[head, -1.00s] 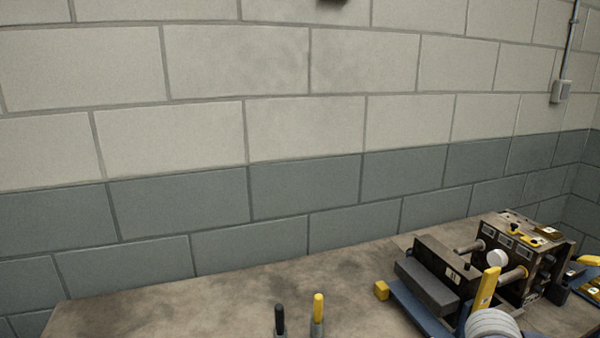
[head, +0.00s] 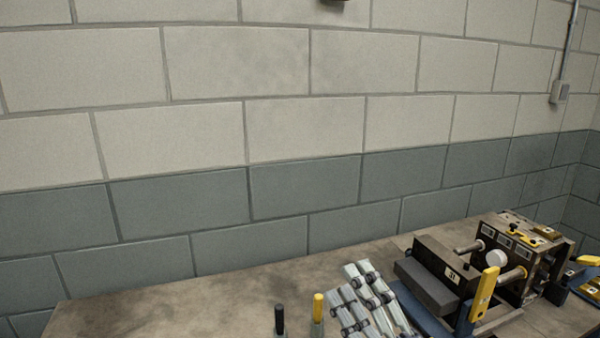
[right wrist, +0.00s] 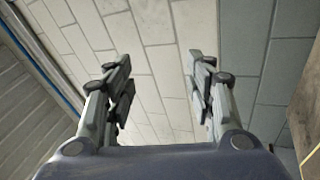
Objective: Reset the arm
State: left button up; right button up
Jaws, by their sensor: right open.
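My right gripper (head: 368,300) shows at the bottom of the head view, in front of the bench and to the left of the mould. Its pale grey linked fingers point up. In the right wrist view the gripper (right wrist: 160,95) has its two fingers wide apart with nothing between them; only the block wall and part of the ceiling show beyond. My left gripper is not in the head view.
A dark split mould (head: 510,250) with a yellow lever (head: 484,293) stands on the bench (head: 190,305) at the right. Two upright handles, one black (head: 279,320) and one yellow (head: 318,308), stand at the front edge. The bench's left part is clear.

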jog(key=w+d+f+m+g+h, duration=0.1)
jog(key=w+d+f+m+h, duration=0.1)
jog(key=d+f+m+h, duration=0.6)
jog(key=s+d+f+m+g+h, duration=0.2)
jog(key=s+f+m+g, duration=0.15)
jog(key=f, duration=0.45)
jog(key=s+d+f+m+g+h, duration=0.1)
jog(key=s+d+f+m+g, duration=0.3)
jog(key=f, duration=0.5)
jog(key=s+a+f+m+g, duration=0.1)
jog(key=s+f+m+g, duration=0.25)
jog(key=s+f, duration=0.35)
jog(key=s+a+f+m+g, duration=0.15)
jog(key=s+f+g, duration=0.25)
jog(key=s, duration=0.6)
notch_tip(320, 180, down, 27)
jog(key=s+g, duration=0.1)
jog(key=s+d+f, duration=0.2)
jog(key=s+f, duration=0.5)
jog(key=s, duration=0.1)
jog(key=s+d+f+g, duration=0.1)
jog(key=s+d+f, duration=0.1)
jog(key=s+f, duration=0.6)
jog(key=shift+s+f+g, duration=0.2)
jog(key=shift+g, duration=0.1)
